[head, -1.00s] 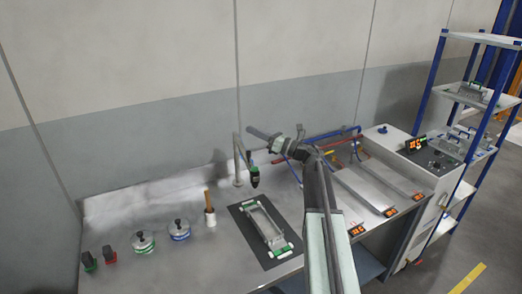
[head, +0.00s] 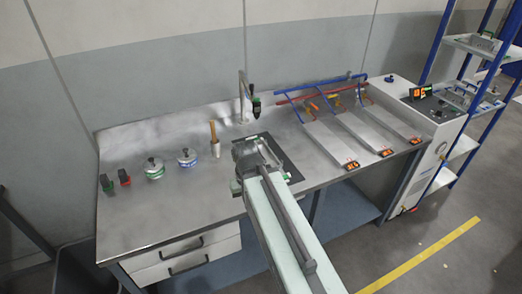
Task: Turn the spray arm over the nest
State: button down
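A thin upright post (head: 242,98) stands at the back of the bench, and a black and green spray head (head: 256,107) hangs from its arm on the right side. In front of it lies a dark mat (head: 288,164) with a metal frame with green and white ends, which I take to be the nest. My arm covers much of it. The end of my arm, with my gripper (head: 243,152), is in front of the mat's left part, apart in the picture from the spray head. Its fingers cannot be made out, nor whether they hold anything.
A wooden-handled brush (head: 214,140), two lidded round pots (head: 187,157) and red and green small items (head: 124,178) stand left. Three sloping trays (head: 340,142) with orange displays, blue and red rails, and a control box (head: 425,108) are right. The bench's left front is clear.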

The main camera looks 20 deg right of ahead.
aim_at(256, 108)
jog(key=u, duration=0.9)
jog(key=i, duration=0.55)
jog(key=u, duration=0.95)
